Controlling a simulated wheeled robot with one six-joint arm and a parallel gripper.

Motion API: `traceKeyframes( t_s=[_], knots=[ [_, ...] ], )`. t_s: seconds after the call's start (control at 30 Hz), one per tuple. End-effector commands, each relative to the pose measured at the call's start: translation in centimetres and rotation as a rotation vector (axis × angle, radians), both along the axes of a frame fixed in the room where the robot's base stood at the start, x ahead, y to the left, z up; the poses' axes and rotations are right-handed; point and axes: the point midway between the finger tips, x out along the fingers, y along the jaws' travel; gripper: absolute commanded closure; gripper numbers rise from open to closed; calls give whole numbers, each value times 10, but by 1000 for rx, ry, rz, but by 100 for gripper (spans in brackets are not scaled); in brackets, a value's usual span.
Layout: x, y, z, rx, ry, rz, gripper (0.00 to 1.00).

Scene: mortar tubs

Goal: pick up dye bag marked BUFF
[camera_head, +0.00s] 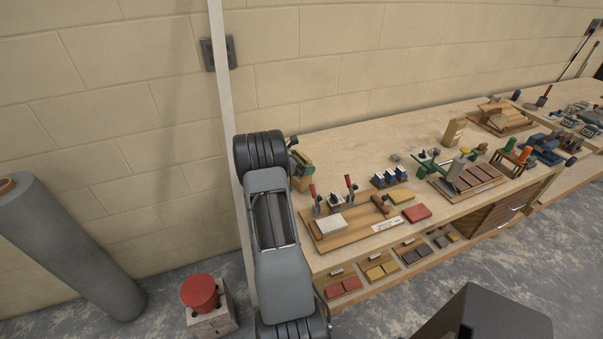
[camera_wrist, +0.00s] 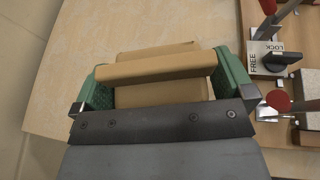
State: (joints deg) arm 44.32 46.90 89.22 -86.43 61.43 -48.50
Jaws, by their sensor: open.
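A tan, folded-top bag (camera_wrist: 160,67) stands on the wooden bench top, between my gripper's fingers in the wrist view. Its marking is not readable, so I cannot tell whether it says BUFF. My gripper (camera_wrist: 164,84) is open, with one green-padded finger on each side of the bag. The gaps at the bag's sides are very small, and I cannot tell whether the pads touch it. The bag's lower front is hidden behind my gripper's dark body. In the head view the tan bag (camera_head: 303,183) shows at the bench's left end, beside my gripper (camera_head: 300,164).
A wooden jig board (camera_head: 345,232) with red-handled clamps (camera_head: 351,188) and a pale block lies close right of the bag. Its FREE/LOCK plate (camera_wrist: 266,57) shows in the wrist view. A block wall rises behind the bench. Bare bench top lies behind and left of the bag.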

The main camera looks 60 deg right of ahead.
Motion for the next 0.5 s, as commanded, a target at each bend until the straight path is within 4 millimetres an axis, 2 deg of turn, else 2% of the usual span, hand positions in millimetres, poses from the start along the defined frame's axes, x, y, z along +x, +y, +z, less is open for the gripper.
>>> traceKeyframes(
  t_s=[0.1, 0.5],
  knots=[
    [0, 0, 0, 0, 0, 0, 1],
    [0, 0, 0, 0, 0, 0, 39]
  ],
)
